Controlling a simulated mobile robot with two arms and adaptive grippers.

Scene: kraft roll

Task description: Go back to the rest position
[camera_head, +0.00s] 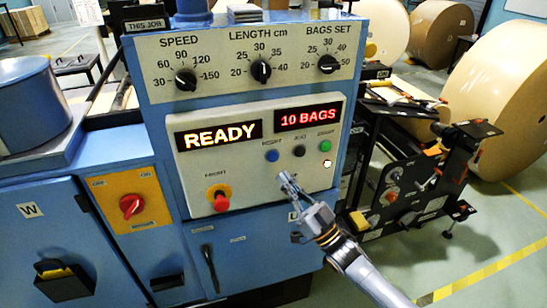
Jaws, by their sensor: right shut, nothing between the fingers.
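My right gripper (288,184) is shut and empty. It points up and left in front of the lower part of the cream control panel (250,190), just below the blue button (272,156). I cannot tell whether its tip touches the panel. My right arm comes in from the bottom right. The panel has a display reading READY (220,135) and a red one reading 10 BAGS (308,116). A black button (299,151) and a green button (325,146) sit right of the blue one. My left gripper is out of view.
The blue machine also carries three knobs (262,70), a red-topped stop button (219,197) and a red rotary switch (131,206). A black mechanism (420,190) stands at right. Large paper rolls (520,95) stand behind it. The floor at lower right is clear.

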